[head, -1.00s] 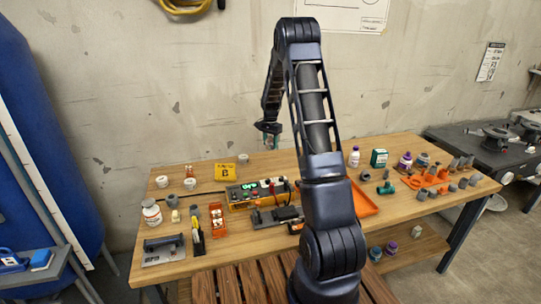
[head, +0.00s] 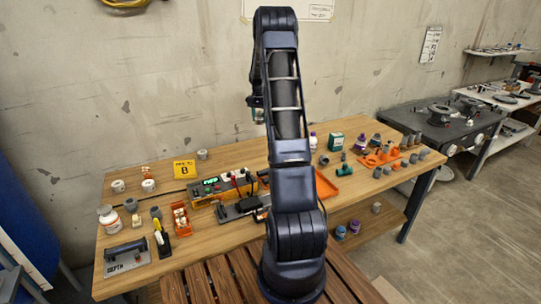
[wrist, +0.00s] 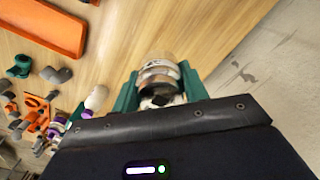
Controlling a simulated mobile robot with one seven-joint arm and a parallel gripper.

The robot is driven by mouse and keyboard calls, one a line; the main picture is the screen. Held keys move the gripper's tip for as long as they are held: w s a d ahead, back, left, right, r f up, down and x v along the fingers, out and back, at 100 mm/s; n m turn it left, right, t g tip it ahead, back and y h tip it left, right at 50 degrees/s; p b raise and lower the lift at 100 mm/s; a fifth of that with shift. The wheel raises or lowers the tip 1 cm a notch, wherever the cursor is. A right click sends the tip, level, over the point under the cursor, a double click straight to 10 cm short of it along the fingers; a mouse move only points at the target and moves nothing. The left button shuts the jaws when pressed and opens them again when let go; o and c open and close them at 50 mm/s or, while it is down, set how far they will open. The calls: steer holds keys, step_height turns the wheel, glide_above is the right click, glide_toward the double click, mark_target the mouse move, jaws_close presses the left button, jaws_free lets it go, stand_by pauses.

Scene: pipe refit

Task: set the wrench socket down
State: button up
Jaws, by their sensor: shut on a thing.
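In the wrist view my gripper (wrist: 158,92) has its two teal fingers closed on either side of the wrench socket (wrist: 159,76). The socket is a short round metal piece with a dark square hole in the end facing the camera. The wooden workbench top (wrist: 185,32) lies beyond it; I cannot tell the height between them. In the head view my gripper (head: 256,110) shows only in part at the left edge of my arm, in front of the wall and above the bench's back part. The socket cannot be made out there.
Bare wood shows near the front left edge. A dark side table (head: 440,125) stands to the right.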

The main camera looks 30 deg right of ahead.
steer(key=d, duration=0.7)
steer(key=f, duration=2)
steer(key=shift+s+a, duration=0.25)
steer(key=shift+s, duration=0.15)
steer(key=shift+f, duration=0.1)
steer(key=o, duration=1.2)
